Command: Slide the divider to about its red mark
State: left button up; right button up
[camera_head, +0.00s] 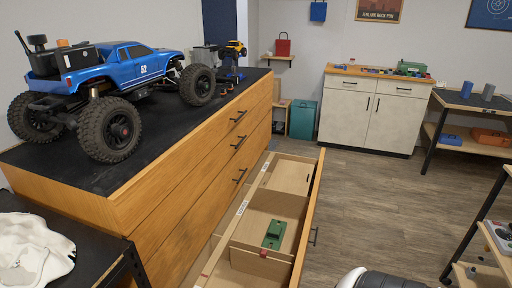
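An open wooden drawer (312,215) extends from the chest at the lower middle. Inside it, one upright wooden divider panel (270,203) crosses the drawer near the middle, and a second panel (258,264) crosses nearer the bottom of the picture. A small red piece (264,253) sits at the top of the nearer panel. A green block-like item (274,234) lies between the panels. The drawer's left rail carries pale labels (242,207) and a small red mark (205,274) near the bottom.
A blue RC truck (122,68) stands on the chest's black top (165,128). A white crumpled item (32,248) lies on a dark surface at lower left. A shelf unit (500,235) stands at right.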

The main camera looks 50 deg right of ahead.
aim_at(261, 265)
jog(key=z, duration=1.7)
jog(key=u, duration=0.7)
jog(key=l+u, duration=0.4)
jog(key=l, duration=0.15)
jog(key=l+u, duration=0.4)
jog(key=l, duration=0.15)
jog(key=l+u, duration=0.45)
jog(key=k+l, duration=0.05)
jog(key=l, duration=0.05)
